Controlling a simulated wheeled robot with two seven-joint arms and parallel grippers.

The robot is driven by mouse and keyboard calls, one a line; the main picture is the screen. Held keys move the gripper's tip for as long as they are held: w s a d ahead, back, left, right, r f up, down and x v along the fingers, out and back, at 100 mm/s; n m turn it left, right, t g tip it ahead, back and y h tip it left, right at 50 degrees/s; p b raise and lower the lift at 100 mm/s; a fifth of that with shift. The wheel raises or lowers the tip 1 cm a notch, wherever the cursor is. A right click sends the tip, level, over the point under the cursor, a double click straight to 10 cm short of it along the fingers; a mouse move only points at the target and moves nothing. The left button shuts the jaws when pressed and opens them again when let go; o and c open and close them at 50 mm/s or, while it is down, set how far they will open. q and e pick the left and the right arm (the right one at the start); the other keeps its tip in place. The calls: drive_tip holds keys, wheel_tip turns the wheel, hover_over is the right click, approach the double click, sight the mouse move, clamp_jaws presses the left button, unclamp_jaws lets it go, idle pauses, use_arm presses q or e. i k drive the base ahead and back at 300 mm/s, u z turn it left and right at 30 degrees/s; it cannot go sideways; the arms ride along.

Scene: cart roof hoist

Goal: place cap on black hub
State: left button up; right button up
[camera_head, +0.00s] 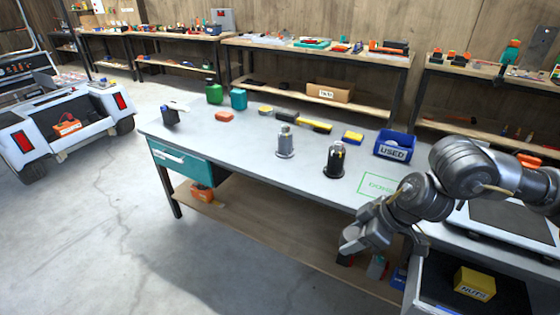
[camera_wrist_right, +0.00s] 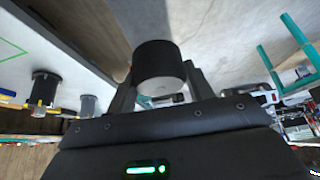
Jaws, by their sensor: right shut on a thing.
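The black hub (camera_head: 335,160) stands upright on the grey workbench (camera_head: 235,143), its top bare of a cap. It also shows at the left of the right wrist view (camera_wrist_right: 45,90). A silver hub (camera_head: 284,141) stands to its left. My right gripper (camera_head: 355,243) is in front of the bench's front edge, right of and nearer than the black hub. In the right wrist view its fingers are shut on a black round cap (camera_wrist_right: 157,60) with a pale end face. The cap is apart from both hubs. In the head view I cannot make it out. My left gripper is not in view.
A blue USED bin (camera_head: 394,145), a yellow-blue block (camera_head: 353,138) and a yellow-handled hammer (camera_head: 310,124) lie behind the hubs. A green-outlined area (camera_head: 378,186) is right of the black hub. An open drawer (camera_head: 425,285) holds a yellow NUTS box (camera_head: 474,283).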

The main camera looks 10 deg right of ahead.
sight(337, 149)
drive_tip(key=u, duration=0.55)
drive_tip(key=i, duration=1.25)
drive_tip(key=z, duration=0.05)
